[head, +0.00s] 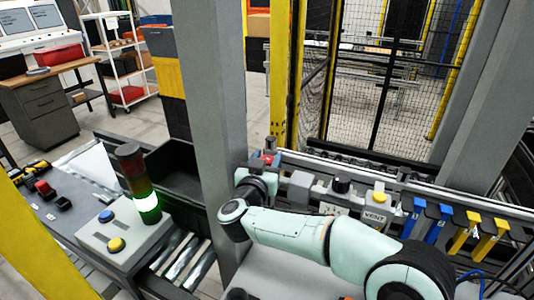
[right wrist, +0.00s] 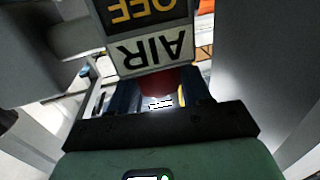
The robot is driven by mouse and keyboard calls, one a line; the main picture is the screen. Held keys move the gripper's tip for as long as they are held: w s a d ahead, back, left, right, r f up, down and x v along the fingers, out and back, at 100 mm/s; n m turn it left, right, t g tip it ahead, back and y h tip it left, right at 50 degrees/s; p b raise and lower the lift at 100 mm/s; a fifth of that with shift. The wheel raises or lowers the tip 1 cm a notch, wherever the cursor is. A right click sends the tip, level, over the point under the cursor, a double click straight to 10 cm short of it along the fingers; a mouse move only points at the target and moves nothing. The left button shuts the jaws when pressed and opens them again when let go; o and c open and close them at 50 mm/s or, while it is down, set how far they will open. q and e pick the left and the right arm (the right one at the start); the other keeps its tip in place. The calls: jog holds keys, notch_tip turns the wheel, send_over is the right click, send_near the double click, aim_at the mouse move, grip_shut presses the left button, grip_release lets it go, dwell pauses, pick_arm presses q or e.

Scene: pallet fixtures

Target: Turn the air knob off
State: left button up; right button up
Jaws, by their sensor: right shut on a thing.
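The air knob is red; a little of it (head: 268,158) shows in the head view at the left end of the grey fixture rail, just beyond my right gripper (head: 260,172). In the right wrist view the red knob (right wrist: 160,82) sits between the dark fingers of my right gripper (right wrist: 160,92), which is shut on it. A white AIR sign (right wrist: 152,52) and a dark OFF sign (right wrist: 143,12) show upside down above it. The knob's turned angle is hidden. My left gripper is not in view.
A grey post (head: 212,110) stands close left of my right gripper. Along the rail are a VENT box (head: 375,216), blue levers (head: 413,220) and yellow levers (head: 465,230). A lit green stack light (head: 147,203) and button box (head: 118,238) stand at left.

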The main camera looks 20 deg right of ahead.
jog(key=shift+r+m+g+h, duration=0.15)
jog(key=shift+m+g+h, duration=0.75)
jog(key=shift+g+h, duration=0.1)
jog(key=o, duration=1)
jog(key=shift+c, duration=0.2)
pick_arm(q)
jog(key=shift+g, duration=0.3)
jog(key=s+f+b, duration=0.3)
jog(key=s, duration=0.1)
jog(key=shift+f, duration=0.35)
pick_arm(e)
jog(key=v, duration=1.3)
jog(key=shift+a, duration=0.2)
